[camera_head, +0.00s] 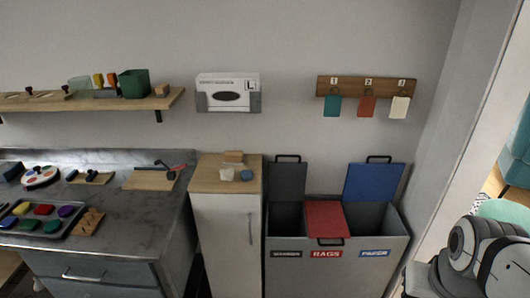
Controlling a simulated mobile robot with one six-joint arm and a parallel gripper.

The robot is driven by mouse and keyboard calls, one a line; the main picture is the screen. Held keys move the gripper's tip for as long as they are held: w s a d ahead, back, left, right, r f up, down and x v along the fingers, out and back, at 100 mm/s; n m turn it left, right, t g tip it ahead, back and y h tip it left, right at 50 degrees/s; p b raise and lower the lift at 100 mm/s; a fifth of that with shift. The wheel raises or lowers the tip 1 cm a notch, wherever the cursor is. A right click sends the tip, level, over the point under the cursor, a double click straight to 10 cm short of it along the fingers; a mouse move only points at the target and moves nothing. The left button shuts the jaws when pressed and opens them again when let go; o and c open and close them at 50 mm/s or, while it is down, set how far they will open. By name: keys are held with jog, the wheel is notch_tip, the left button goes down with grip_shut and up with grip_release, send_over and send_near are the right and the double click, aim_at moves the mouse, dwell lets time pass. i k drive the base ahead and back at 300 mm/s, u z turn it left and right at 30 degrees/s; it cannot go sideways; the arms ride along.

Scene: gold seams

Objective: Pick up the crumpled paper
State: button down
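A small whitish lump (227,174) lies on the wooden top of the narrow white cabinet (225,230); it may be the crumpled paper, but it is too small to be sure. Beside it on the same top are a small dark blue-grey piece (247,175) and a tan block (233,157) behind. Part of my white and black arm shows at the lower right, well away from the cabinet. My gripper's fingers are not visible.
Right of the cabinet stands a grey bin unit (335,268), its red middle lid (325,218) shut and its dark left lid and blue right lid (374,182) raised. A marble counter (130,215) with paints and tools is at left. A shelf (120,103) and hook rack (366,87) hang above.

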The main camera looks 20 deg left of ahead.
aim_at(226, 174)
jog(key=u, duration=1.35)
jog(key=i, duration=1.55)
jog(key=u, duration=0.35)
jog(key=k, duration=0.55)
jog(key=z, duration=0.25)
jog(key=k, duration=0.2)
jog(key=u, duration=0.4)
jog(key=i, duration=0.75)
jog(key=z, duration=0.05)
